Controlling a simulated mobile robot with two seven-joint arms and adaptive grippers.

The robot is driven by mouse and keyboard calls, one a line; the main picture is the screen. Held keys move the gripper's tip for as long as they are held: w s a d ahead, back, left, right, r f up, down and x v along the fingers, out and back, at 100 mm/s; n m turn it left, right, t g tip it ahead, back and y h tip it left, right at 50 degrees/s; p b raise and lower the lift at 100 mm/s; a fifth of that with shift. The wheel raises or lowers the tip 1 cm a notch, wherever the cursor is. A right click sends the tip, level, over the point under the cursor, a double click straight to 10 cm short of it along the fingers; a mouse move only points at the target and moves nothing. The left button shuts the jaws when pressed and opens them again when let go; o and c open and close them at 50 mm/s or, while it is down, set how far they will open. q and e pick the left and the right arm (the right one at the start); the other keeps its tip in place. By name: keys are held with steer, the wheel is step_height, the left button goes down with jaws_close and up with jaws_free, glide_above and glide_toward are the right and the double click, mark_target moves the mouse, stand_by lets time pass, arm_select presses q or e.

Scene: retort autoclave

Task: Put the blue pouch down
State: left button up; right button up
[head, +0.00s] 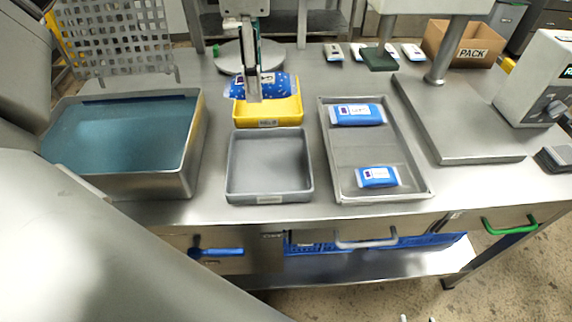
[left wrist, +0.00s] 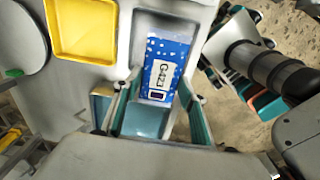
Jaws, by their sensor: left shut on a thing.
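The blue pouch (head: 278,86) has white specks and a white label. My left gripper (head: 254,94) comes down from above and is shut on it. In the head view the pouch appears in front of the yellow tray (head: 270,119), covering its back part; whether it touches the tray I cannot tell. In the left wrist view the pouch (left wrist: 166,55) is between the fingers of my left gripper (left wrist: 157,88), with its label facing the camera. The yellow tray (left wrist: 85,48) shows at the upper left there, apart from the pouch in that picture.
A grey tray (head: 236,191) stands empty in front of the yellow one. A metal tray (head: 335,188) to the right holds two blue-white pouches (head: 357,114). A water bath (head: 190,150) stands at the left, a scale platform (head: 465,125) at the right. A PACK box (head: 470,50) stands behind.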

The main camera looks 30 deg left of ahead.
arm_select(q)
steer(key=shift+w+d+f, duration=0.1)
steer(key=shift+d, duration=0.1)
steer(key=b, duration=0.3)
glide_above(265, 167)
step_height(265, 167, down, 15)
steer(key=shift+f, duration=2.4)
arm_select(e)
steer(key=shift+w+d+f, duration=0.15)
steer(key=shift+d+f, duration=0.2)
steer(key=shift+f, duration=0.3)
steer(key=shift+w+d+f, duration=0.1)
steer(key=shift+d+f, duration=0.2)
steer(key=shift+f, duration=0.35)
arm_select(q)
steer(key=shift+f, duration=0.1)
steer(key=o, duration=1.2)
steer(key=shift+f, duration=0.1)
steer(key=shift+c, duration=0.2)
